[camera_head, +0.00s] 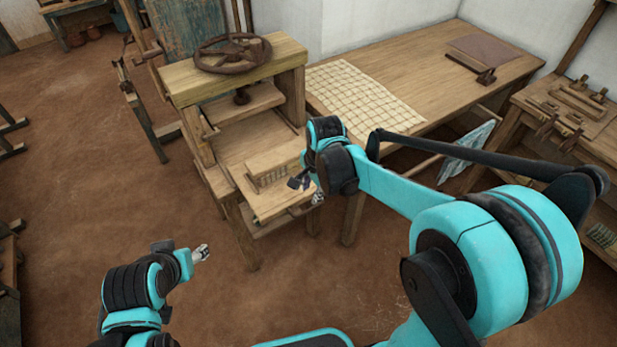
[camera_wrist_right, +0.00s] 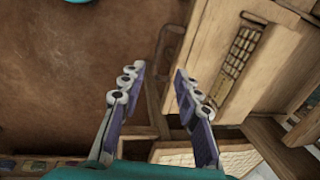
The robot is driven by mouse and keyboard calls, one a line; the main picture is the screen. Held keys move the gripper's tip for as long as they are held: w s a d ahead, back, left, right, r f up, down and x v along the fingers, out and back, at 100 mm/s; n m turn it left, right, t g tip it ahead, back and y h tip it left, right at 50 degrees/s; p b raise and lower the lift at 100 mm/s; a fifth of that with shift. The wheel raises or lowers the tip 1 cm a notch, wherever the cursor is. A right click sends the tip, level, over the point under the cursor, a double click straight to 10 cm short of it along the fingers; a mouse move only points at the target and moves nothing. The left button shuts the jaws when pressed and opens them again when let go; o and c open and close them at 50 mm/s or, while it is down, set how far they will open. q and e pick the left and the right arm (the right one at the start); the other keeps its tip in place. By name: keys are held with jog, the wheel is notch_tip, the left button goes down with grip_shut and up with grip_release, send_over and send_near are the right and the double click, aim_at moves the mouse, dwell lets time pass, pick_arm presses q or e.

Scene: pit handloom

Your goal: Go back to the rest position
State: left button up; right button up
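My right gripper (camera_head: 308,190) is at the near edge of the wooden press stand, beside its low shelf. In the right wrist view the two fingers of my right gripper (camera_wrist_right: 160,95) are spread apart with nothing between them. My left gripper (camera_head: 202,253) is low at the left over the brown floor, apart from the furniture. Its fingers are too small in the head view to tell whether they are open.
A wooden press stand (camera_head: 180,86) with a rusty handwheel (camera_head: 233,54) stands at centre. Behind it is a long table (camera_head: 440,95) with a gridded sheet (camera_head: 362,95). A workbench (camera_head: 590,125) stands at right.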

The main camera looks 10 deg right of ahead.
jog(key=s+d+r+n+t, duration=0.2)
jog(key=s+r+n, duration=0.1)
jog(key=s+n, duration=0.4)
jog(key=s+d+r+n+t, duration=0.2)
jog(key=s+r+n+t, duration=0.1)
jog(key=s+n, duration=0.3)
jog(key=shift+s+r+n+h, duration=0.15)
jog(key=shift+s+n+h, duration=0.25)
jog(key=shift+s, duration=0.65)
